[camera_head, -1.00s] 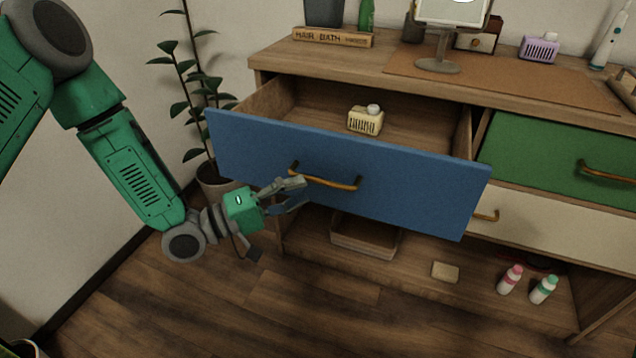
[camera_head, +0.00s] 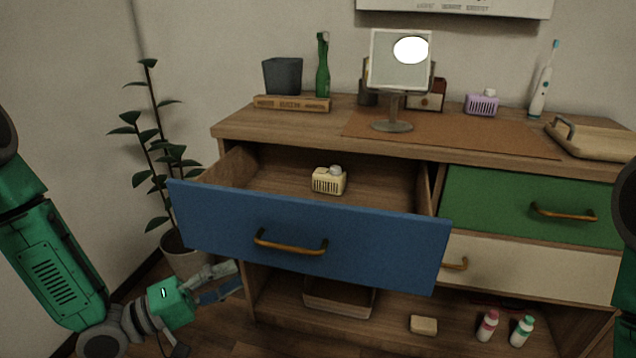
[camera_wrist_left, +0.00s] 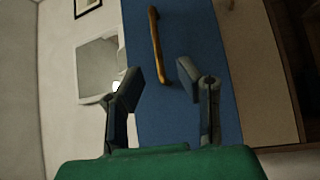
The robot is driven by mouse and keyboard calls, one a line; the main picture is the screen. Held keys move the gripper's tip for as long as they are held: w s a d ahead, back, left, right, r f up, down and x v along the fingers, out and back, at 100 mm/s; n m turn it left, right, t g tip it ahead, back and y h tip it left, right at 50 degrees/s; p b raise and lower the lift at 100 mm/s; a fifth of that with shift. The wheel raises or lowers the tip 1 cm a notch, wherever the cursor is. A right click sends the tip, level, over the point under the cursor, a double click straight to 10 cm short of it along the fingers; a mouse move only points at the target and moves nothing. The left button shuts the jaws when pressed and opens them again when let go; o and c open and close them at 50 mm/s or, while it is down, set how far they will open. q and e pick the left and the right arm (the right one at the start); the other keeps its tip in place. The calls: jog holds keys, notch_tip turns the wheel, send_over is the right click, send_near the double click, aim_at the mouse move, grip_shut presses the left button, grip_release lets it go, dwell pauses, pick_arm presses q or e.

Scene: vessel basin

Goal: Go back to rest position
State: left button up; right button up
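My left gripper (camera_head: 218,283) is in front of the dresser's blue drawer, low and left of its handle. In the left wrist view its two fingers (camera_wrist_left: 160,85) stand apart with nothing between them, and the brass handle (camera_wrist_left: 158,45) lies beyond the fingertips, apart from them. The blue drawer (camera_head: 220,222) is pulled out, with its brass handle (camera_head: 290,247) free. A small cream bottle-like item (camera_head: 328,181) sits inside the drawer. Part of my right arm shows at the right edge of the head view; its gripper is out of view.
The dresser top (camera_head: 240,122) holds a mirror (camera_head: 400,62), a purple dispenser (camera_head: 481,103) and a tray (camera_head: 595,142). A green drawer (camera_head: 500,200) is shut. A plant (camera_head: 150,140) stands left of the dresser. Two small bottles (camera_head: 487,326) stand on the lower shelf.

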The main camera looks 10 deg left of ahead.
pick_arm(q)
jog(key=s+d+f+m+g+y+p, duration=0.35)
jog(key=s+f+g+y+p, duration=0.35)
jog(key=f, duration=0.4)
jog(key=s+a+f+m+g+y+p, duration=0.1)
jog(key=s+a+m+g+y, duration=0.1)
jog(key=s, duration=0.6)
jog(key=s+a+m+g+y+p, duration=0.1)
jog(key=s+a+m+g+y, duration=0.1)
jog(key=s, duration=0.6)
jog(key=a+g+y, duration=0.1)
jog(key=a+y, duration=0.1)
jog(key=y, duration=0.1)
jog(key=shift+s+a+f+g, duration=0.2)
jog(key=shift+s+f+g, duration=0.05)
jog(key=shift+f+g, duration=0.1)
jog(key=shift+w+d, duration=0.1)
jog(key=shift+w, duration=0.05)
